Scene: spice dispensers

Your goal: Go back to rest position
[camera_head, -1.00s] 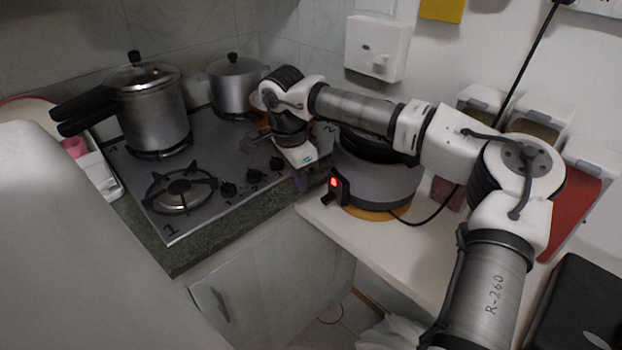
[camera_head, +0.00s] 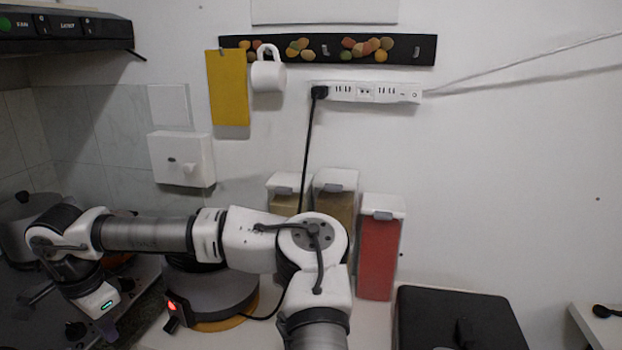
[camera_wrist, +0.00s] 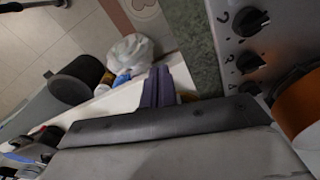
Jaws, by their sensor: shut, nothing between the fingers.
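My gripper (camera_head: 110,332) is at the lower left of the head view, at the end of my stretched arm, near the stove's edge. Its purple fingers show in the wrist view (camera_wrist: 158,88), close together and empty. Three spice dispensers stand against the wall in the head view: one at the left (camera_head: 289,185), partly hidden by my arm, one with brown contents (camera_head: 335,200), and one with red contents (camera_head: 378,250). My gripper is well to the left of them and apart from them.
A round grey appliance (camera_head: 215,292) with a red light stands below my arm. A pot (camera_head: 22,215) is at the far left. A black box (camera_head: 460,318) lies at the lower right. Stove knobs (camera_wrist: 250,62) and an orange round thing (camera_wrist: 300,108) are right of the fingers.

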